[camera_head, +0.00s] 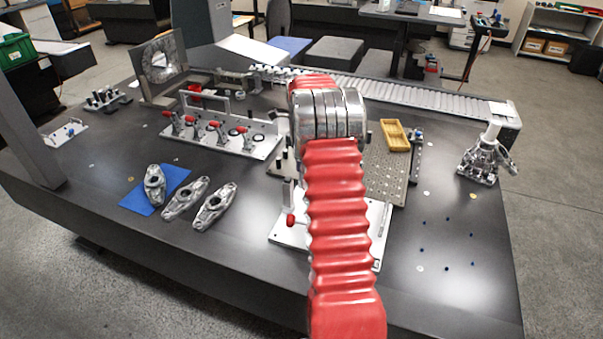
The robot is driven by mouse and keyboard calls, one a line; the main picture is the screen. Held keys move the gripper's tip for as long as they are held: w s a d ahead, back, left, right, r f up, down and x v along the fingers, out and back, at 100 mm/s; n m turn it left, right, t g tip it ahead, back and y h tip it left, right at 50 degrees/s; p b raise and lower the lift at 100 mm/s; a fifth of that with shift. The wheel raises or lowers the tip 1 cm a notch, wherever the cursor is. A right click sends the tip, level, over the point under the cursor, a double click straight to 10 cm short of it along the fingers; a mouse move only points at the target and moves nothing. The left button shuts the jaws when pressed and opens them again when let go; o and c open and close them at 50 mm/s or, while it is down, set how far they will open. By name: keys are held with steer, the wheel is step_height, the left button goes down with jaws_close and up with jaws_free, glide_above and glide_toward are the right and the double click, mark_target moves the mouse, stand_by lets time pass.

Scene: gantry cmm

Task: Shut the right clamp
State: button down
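A pale fixture plate (283,235) lies near the front of the dark table, largely covered by my red arm. One clamp with a red handle (290,219) shows at its left side. No clamp shows on the plate's visible right part; whatever lies behind my arm is hidden. A second pale plate (262,152) at centre left carries a row of several toggle clamps with red handles, including the one at its right end (241,130). My arm rises through the middle of the picture. My gripper cannot be seen, so its state and its distance to the clamps are hidden.
Metal castings (186,198) lie left of the arm, one on a blue mat (133,197). A perforated plate (390,177) and yellow tray (397,134) are right of the arm. A metal stand (484,160) stands far right. The front right table (455,305) is mostly clear.

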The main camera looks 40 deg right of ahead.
step_height(320, 180, up, 9)
steer(key=w, duration=0.1)
steer(key=shift+w+a+f, duration=0.15)
steer(key=shift+w+a, duration=0.1)
steer(key=shift+a, duration=0.1)
steer(key=shift+n, duration=0.3)
